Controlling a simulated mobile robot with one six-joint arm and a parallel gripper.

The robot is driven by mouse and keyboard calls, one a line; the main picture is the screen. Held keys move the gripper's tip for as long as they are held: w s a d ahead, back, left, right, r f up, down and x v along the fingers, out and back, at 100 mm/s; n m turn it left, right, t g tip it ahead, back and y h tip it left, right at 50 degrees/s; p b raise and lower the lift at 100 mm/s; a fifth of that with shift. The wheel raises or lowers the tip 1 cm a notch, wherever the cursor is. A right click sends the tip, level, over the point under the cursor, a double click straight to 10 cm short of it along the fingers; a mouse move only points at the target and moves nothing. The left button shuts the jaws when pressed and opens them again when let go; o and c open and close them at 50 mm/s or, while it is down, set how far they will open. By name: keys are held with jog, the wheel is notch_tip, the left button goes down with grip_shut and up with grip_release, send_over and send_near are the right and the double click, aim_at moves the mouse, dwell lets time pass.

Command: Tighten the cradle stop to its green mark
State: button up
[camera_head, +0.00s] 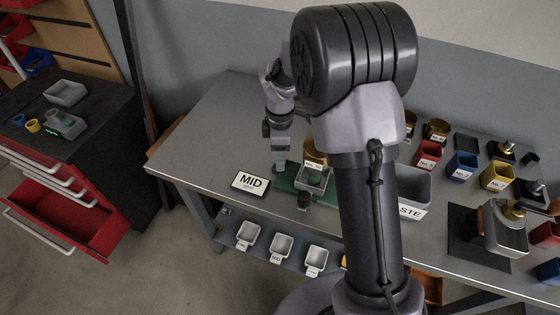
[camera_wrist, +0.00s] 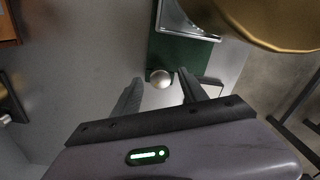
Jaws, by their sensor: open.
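A silver round knob (camera_wrist: 160,79), which looks like the cradle stop, sits at the edge of a green base (camera_wrist: 168,60) in the wrist view. My gripper (camera_wrist: 160,76) is open, with one finger on each side of the knob in that view; I cannot tell whether either touches it. In the head view my gripper (camera_head: 280,161) points down at the left end of the green base (camera_head: 287,184), where the knob is hidden. A grey metal tray (camera_head: 314,181) sits on the base. I cannot make out the green mark.
A gold tin (camera_head: 315,158) stands just behind the tray; it also shows close by in the wrist view (camera_wrist: 270,22). A grey waste bin (camera_head: 414,185) stands to the right.

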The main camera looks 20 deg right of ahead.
jog(key=shift+f, duration=0.45)
grip_shut()
jog(key=shift+r, duration=0.1)
